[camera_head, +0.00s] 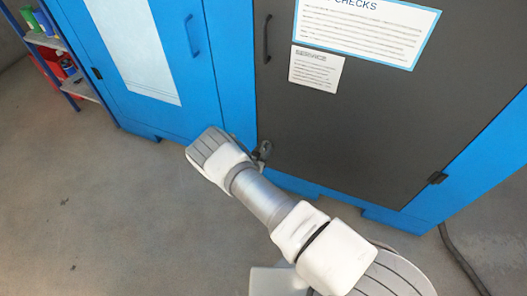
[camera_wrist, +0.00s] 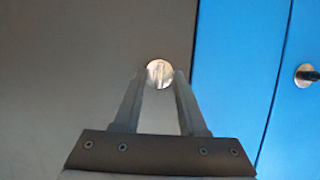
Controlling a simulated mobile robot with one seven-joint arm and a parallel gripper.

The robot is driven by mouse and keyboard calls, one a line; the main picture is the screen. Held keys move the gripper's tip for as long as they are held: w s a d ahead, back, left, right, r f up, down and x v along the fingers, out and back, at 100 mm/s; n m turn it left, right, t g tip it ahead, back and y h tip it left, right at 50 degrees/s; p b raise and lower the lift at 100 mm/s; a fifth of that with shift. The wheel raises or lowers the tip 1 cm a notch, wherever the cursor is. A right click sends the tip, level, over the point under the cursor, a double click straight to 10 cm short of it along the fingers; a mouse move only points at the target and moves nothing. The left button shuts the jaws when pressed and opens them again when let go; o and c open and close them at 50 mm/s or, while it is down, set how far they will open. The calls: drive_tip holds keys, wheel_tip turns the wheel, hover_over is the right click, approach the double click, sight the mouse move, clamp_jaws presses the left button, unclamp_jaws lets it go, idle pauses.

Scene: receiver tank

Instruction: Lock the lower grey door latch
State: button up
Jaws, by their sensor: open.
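The lower latch (camera_wrist: 160,73) of the grey door (camera_head: 350,130) is a round, shiny metal disc with a faint upright ridge across its middle. In the wrist view it appears between the two fingertips of my gripper (camera_wrist: 159,76). The fingers are open, with nothing held. I cannot tell whether they touch the disc or stop short of it. In the head view my gripper (camera_head: 263,151) is a small dark shape at the grey door's lower left edge, partly behind my arm. The latch itself is hidden there.
A blue door (camera_head: 150,60) adjoins the grey door on the left. Another round metal latch (camera_wrist: 306,76) sits on blue in the wrist view. A dark handle (camera_head: 267,38) is higher on the grey door. A shelf (camera_head: 60,60) stands far left. A cable (camera_head: 460,260) lies on the floor at right.

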clamp_jaws()
idle(0.5)
drive_tip(key=shift+s+d+m+y+p, duration=0.1)
drive_tip(key=shift+d+m+y+p, duration=0.1)
drive_tip(key=shift+m+y, duration=0.3)
drive_tip(key=shift+d+m+y+p, duration=0.15)
drive_tip(key=shift+m+y, duration=0.15)
drive_tip(key=shift+m, duration=0.4)
drive_tip(key=shift+d+f+m+t+y+b, duration=0.15)
drive_tip(key=shift+m+t+y, duration=0.6)
drive_tip(key=shift+m, duration=1.1)
drive_tip(key=shift+a+f+m+t+y+b, duration=0.15)
drive_tip(key=shift+m+t+y, duration=0.3)
drive_tip(key=shift+m+t, duration=0.95)
drive_tip(key=shift+d+f+m+t+y+b, duration=0.15)
drive_tip(key=shift+m+t+y, duration=0.4)
drive_tip(key=shift+m, duration=1.7)
drive_tip(key=shift+y, duration=0.25)
